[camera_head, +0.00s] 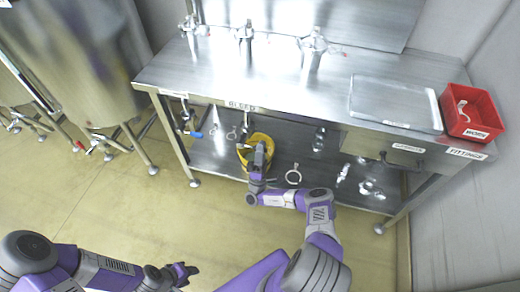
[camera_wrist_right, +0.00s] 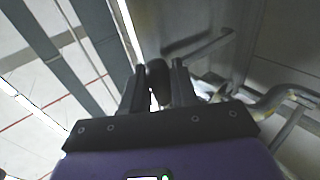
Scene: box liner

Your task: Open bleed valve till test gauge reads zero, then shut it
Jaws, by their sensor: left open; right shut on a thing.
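The "BLEED" label (camera_head: 242,106) is on the front edge of the steel bench. My right gripper (camera_head: 262,150) is below that edge, in front of a yellow bucket (camera_head: 246,157) on the lower shelf. In the right wrist view my right gripper (camera_wrist_right: 159,85) is shut on a dark rounded handle (camera_wrist_right: 157,72), which looks like the bleed valve's. The valve body is mostly hidden, and I cannot tell how far it is turned. My left gripper (camera_head: 186,271) is open and empty, low over the floor. I cannot make out a test gauge face or its reading.
Loose clamps and fittings lie on the lower shelf (camera_head: 215,160). Steel tanks (camera_head: 85,60) stand at left. The yellow floor in front is clear.

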